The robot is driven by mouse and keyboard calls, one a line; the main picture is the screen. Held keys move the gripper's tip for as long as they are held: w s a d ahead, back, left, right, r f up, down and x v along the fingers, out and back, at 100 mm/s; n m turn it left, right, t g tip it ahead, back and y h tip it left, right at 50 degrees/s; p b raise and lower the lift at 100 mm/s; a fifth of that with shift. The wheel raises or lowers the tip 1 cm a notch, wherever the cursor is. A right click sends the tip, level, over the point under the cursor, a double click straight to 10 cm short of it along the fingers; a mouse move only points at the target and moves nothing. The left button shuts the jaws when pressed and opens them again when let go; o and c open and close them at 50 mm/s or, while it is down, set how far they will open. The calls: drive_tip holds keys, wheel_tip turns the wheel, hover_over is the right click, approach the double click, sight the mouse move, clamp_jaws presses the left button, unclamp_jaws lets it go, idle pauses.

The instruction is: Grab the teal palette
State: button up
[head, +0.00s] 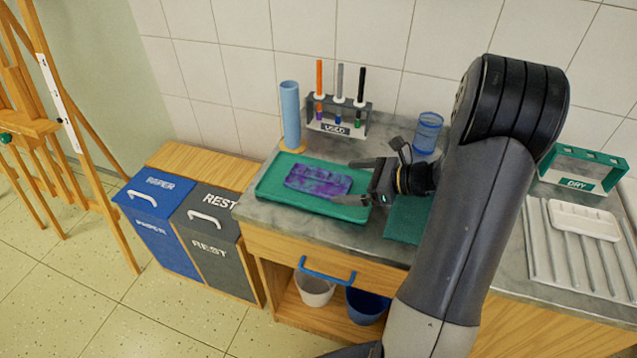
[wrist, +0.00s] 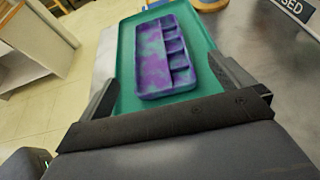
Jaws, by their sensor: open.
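A rectangular palette (head: 318,180), stained purple over teal, lies on a green tray (head: 268,187) on the counter. The wrist view shows the palette (wrist: 152,62) with a long well and several small compartments, flat inside the tray (wrist: 126,60). My gripper (head: 345,182) is open at the right end of the palette in the head view. In the wrist view its two fingers (wrist: 163,70) point toward the near end of the palette, one on each side. I see nothing held between them. I cannot tell the exact height of the fingers above the tray.
A rack labelled USED (head: 337,118) holds several brushes behind the tray. A light blue cylinder (head: 290,115) and a blue cup (head: 428,132) stand nearby. A white palette (head: 584,221) lies on ridged drainer at right, near a DRY rack (head: 583,167). Bins (head: 210,236) stand left.

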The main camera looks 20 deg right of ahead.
sight(317, 183)
drive_tip(key=x, duration=0.5)
drive_tip(key=shift+a+f, duration=0.15)
drive_tip(key=shift+f, duration=0.05)
drive_tip(key=c, duration=1.1)
